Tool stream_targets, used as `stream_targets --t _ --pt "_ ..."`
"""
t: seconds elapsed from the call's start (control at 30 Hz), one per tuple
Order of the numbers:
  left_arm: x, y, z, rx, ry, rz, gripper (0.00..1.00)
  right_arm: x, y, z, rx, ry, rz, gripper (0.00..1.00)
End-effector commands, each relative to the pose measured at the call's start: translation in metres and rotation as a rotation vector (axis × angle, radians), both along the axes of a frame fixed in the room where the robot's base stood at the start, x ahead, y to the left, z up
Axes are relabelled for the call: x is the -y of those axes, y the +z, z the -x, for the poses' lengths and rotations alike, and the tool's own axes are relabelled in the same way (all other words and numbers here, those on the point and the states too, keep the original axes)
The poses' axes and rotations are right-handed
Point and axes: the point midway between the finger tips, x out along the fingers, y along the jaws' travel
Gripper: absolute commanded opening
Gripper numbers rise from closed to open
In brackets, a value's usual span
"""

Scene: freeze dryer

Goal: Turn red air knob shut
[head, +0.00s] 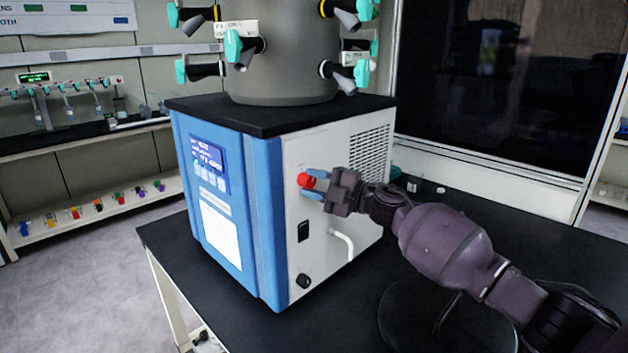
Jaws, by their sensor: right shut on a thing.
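The red air knob (305,181) sits on the right-hand side panel of the freeze dryer (257,215), a blue and white box with a black top. My right gripper (311,186) comes in from the right and is shut on the knob, with one blue-tipped finger above it and one below. The fingers hide part of the knob, and I cannot tell its turn angle. My left gripper is not in view.
A grey drum (282,60) with several teal-capped valves stands on the dryer's top. A white hose (343,243) and a black switch (303,231) are below the knob.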

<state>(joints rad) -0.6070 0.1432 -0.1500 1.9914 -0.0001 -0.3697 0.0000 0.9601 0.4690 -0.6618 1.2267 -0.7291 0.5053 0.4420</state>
Motion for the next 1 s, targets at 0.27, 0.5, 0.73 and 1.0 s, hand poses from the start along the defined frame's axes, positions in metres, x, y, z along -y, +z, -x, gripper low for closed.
stream_targets --t 0.27,0.5,0.73,1.0 --pt "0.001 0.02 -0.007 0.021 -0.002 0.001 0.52 0.001 0.004 0.0 0.174 -0.001 0.176 0.12" --pt "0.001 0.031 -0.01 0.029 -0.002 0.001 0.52 0.001 0.003 0.0 0.287 0.001 0.29 0.12" --pt "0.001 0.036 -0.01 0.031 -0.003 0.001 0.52 0.001 0.002 0.0 0.35 0.0 0.353 0.12" --pt "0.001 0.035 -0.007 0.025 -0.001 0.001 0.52 0.001 0.002 0.0 0.375 -0.001 0.377 0.12"
